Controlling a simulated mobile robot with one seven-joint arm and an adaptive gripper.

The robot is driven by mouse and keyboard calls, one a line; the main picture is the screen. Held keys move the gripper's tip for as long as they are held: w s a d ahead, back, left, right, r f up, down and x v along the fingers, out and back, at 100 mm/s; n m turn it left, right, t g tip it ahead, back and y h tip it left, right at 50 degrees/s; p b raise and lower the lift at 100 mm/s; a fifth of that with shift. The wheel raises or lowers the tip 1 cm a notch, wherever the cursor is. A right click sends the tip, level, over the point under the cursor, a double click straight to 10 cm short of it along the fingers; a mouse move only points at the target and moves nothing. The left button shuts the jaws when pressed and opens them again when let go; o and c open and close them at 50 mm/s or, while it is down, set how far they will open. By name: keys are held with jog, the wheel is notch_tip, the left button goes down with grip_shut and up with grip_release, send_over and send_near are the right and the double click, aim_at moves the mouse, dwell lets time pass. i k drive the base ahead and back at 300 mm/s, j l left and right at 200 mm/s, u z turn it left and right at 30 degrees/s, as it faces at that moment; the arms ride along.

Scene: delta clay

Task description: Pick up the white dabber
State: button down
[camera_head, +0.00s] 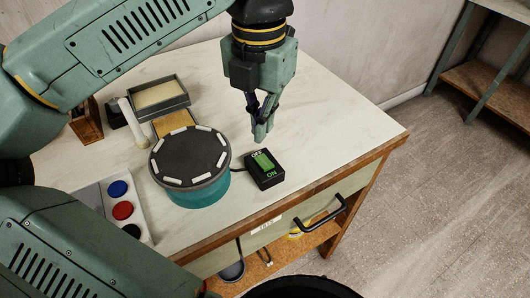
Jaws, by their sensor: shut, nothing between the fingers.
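A slim white cylinder (133,123), which looks like the white dabber, stands or leans at the left of the table, behind the round turntable. Its lower end is close to the turntable, and I cannot tell whether they touch. My gripper (261,139) points down, shut and empty, at the right of the turntable and just behind the black switch box. It is well to the right of the dabber.
The teal turntable (190,158) with a dark top and white pads stands between gripper and dabber. A switch box (265,169), tray (158,97), yellow sponge (173,123), wooden holder (86,121) and paint palette (97,196) surround it. The tabletop's right side (335,120) is clear.

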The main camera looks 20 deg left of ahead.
aim_at(142, 141)
jog(key=k+l, duration=0.2)
jog(key=k, duration=0.3)
jog(key=k+l, duration=0.2)
jog(key=k, duration=0.3)
